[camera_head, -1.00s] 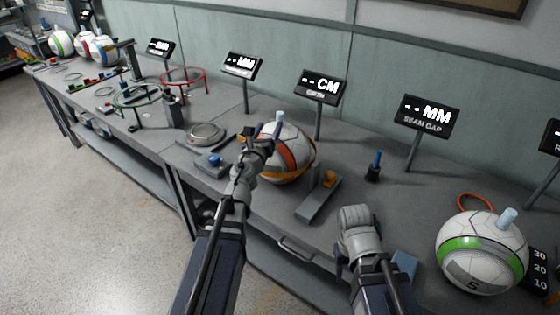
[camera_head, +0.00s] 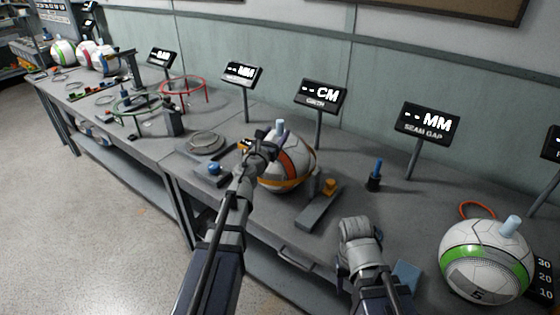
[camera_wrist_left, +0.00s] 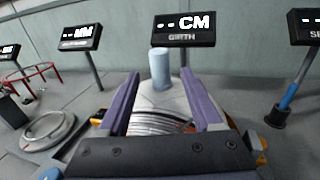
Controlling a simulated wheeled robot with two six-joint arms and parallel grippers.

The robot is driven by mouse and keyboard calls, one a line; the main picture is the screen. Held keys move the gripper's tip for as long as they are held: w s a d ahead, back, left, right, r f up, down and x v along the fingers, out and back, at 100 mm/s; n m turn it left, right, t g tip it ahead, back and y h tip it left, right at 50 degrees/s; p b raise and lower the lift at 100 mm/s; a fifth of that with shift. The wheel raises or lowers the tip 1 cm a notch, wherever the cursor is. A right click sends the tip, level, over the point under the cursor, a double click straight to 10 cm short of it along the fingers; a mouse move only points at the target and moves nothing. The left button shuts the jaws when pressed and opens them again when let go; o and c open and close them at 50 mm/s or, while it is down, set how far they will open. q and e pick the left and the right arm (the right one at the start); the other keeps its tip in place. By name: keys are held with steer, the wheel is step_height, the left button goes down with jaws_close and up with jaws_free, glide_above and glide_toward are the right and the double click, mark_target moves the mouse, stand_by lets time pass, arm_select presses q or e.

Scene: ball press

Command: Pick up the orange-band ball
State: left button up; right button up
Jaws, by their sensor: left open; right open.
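The orange-band ball (camera_head: 296,166) is white with orange bands and a pale blue cylinder (camera_head: 280,127) on top. It sits on the bench at the middle of the head view. My left gripper (camera_head: 262,143) is open at the ball's upper left side and hides part of it. In the left wrist view the open purple-grey fingers (camera_wrist_left: 165,100) stand on either side of the ball's top (camera_wrist_left: 170,107), with the cylinder beyond them. I cannot tell whether they touch the ball. My right gripper (camera_head: 358,240) is near the bench's front edge, away from the ball.
A green-band ball (camera_head: 486,260) stands at the right. A grey block with an orange knob (camera_head: 318,205) lies right of the orange-band ball. A blue-topped peg (camera_head: 375,172) and display signs (camera_head: 320,95) stand behind. A round dish (camera_head: 206,143) is at the left.

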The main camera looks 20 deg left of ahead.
mark_target(279, 131)
arm_select(q)
steer(key=w, duration=0.3)
steer(key=shift+w+d, duration=0.25)
steer(key=shift+w, duration=0.05)
steer(key=shift+s, duration=0.1)
jaws_close()
stand_by(1.0)
